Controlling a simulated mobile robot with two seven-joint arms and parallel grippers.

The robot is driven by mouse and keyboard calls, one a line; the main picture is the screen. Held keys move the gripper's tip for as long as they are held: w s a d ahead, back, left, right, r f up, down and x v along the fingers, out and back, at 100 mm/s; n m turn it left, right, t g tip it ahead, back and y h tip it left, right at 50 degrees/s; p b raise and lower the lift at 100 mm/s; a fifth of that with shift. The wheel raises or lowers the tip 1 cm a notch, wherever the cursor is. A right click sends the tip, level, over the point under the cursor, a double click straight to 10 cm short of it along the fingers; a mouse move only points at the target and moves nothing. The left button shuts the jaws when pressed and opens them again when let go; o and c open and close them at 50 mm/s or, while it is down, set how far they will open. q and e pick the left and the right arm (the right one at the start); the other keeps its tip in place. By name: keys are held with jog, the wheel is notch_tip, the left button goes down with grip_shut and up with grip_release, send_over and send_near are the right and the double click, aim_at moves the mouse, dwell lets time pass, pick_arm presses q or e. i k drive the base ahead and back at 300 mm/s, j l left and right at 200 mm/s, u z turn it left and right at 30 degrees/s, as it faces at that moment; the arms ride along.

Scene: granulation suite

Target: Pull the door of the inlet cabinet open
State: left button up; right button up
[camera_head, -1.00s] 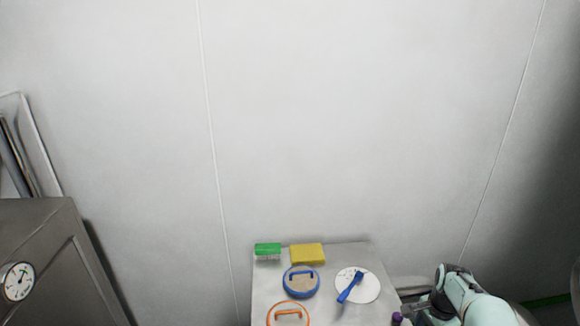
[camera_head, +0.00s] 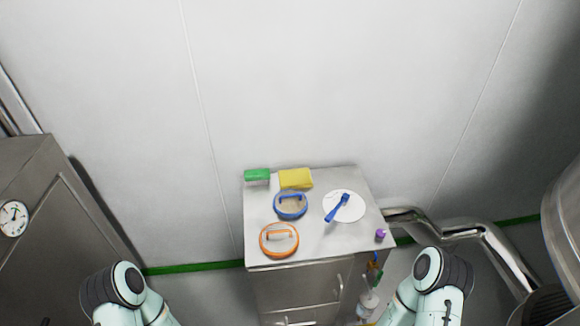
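A tall grey metal cabinet (camera_head: 58,215) stands at the left edge, with a round dial gauge (camera_head: 13,218) on its front. It is probably the inlet cabinet, but I see no label. Its front panel looks shut in the part that shows. No handle shows on it, and its lower part is cut off by the frame. My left arm shows at the bottom left, in front of and right of this cabinet. My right arm shows at the bottom right. Both grippers are below the frame, so I cannot see their fingers.
A small steel cabinet (camera_head: 300,290) stands mid-picture. Its top bears a green block (camera_head: 257,175), yellow block (camera_head: 296,178), blue-rimmed lid (camera_head: 290,205), orange-rimmed lid (camera_head: 279,240) and white disc (camera_head: 335,213) with a blue tool. Metal pipes (camera_head: 470,232) run at the right.

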aim_at(315, 283)
jog(key=j+z, duration=0.25)
jog(key=z, duration=0.25)
jog(key=k+j+z, duration=0.1)
jog(key=j+z, duration=0.15)
jog(key=z, duration=0.25)
jog(key=i+l, duration=0.15)
jog(key=i, duration=0.35)
